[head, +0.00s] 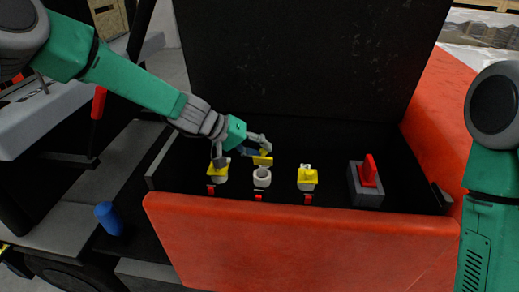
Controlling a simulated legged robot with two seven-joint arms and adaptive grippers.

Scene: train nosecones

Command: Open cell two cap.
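Three pale cells with yellow caps stand in a row inside the dark open box. The left cell's cap (219,170) and the right cell's cap (308,176) sit down over their cells. The middle cell (262,177) shows its round pale opening, and its yellow cap (263,160) stands tilted up behind it. My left gripper (240,153) is above the left and middle cells with its fingers spread. One finger is by the left cap and the other is just behind the middle cap; contact cannot be told. My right arm is at the right edge, its gripper out of view.
A red switch (369,170) on a grey block stands right of the cells. Small red tabs lie in front of the cells. The orange front panel (300,240) and the tall black lid (310,60) bound the box. A blue cylinder (109,218) stands outside, left.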

